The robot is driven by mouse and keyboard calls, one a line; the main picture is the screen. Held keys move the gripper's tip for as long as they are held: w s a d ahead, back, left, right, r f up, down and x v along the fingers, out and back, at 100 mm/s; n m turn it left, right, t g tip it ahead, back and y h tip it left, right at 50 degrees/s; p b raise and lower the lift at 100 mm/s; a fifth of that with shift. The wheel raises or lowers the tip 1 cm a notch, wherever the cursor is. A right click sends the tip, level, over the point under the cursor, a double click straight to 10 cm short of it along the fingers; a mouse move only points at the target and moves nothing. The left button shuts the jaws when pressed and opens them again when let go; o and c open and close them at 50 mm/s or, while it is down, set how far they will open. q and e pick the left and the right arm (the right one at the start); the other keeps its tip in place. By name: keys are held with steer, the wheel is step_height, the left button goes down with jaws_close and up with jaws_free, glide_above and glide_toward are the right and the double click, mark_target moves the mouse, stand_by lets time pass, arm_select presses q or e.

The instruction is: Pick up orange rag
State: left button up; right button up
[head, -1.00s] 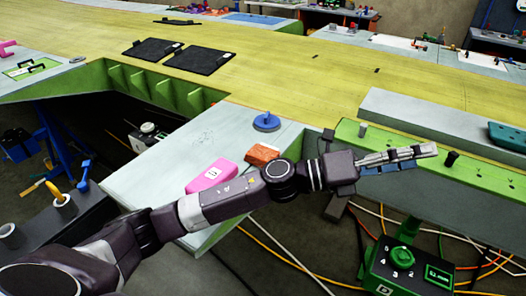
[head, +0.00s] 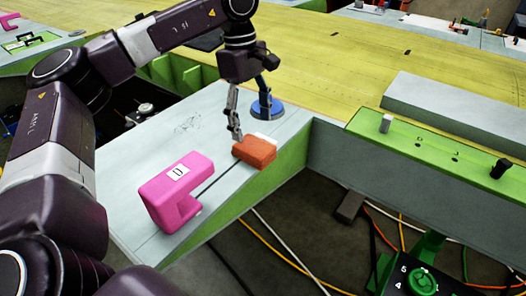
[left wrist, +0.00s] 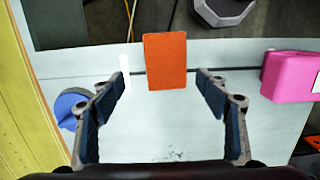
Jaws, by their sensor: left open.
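The orange rag (head: 255,151) is a small block-like piece lying near the edge of the light grey work surface in the head view. In the left wrist view, the orange rag (left wrist: 165,62) lies ahead of the fingertips and between their lines. My left gripper (head: 248,108) points down above and just behind the rag. In the left wrist view, my left gripper (left wrist: 160,82) is open and empty, with a finger on each side. The fingers do not visibly grip the rag. My right gripper is not in view.
A pink bracket (head: 178,187) marked D stands left of the rag. A blue round-based piece (head: 266,108) stands behind it, close to my gripper. A small white piece (left wrist: 126,70) lies beside the rag. The surface edge drops to a floor with cables.

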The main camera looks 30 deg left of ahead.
mark_target(253, 145)
arm_select(q)
steer(key=shift+s+d+f+p, duration=0.2)
steer(key=shift+s+f+p, duration=0.5)
steer(key=shift+s, duration=0.4)
steer(key=f, duration=0.1)
steer(key=w+f+p, duration=0.1)
steer(key=shift+d+f, duration=0.2)
steer(key=shift+f, duration=0.15)
step_height(253, 145, down, 2)
steer(key=shift+w+d+f+p, duration=0.1)
steer(key=shift+w+p, duration=0.05)
steer(key=shift+p, duration=0.2)
steer(key=shift+s, duration=0.2)
steer(key=shift+w, duration=0.15)
steer(key=c, duration=1.4)
steer(key=shift+o, duration=0.2)
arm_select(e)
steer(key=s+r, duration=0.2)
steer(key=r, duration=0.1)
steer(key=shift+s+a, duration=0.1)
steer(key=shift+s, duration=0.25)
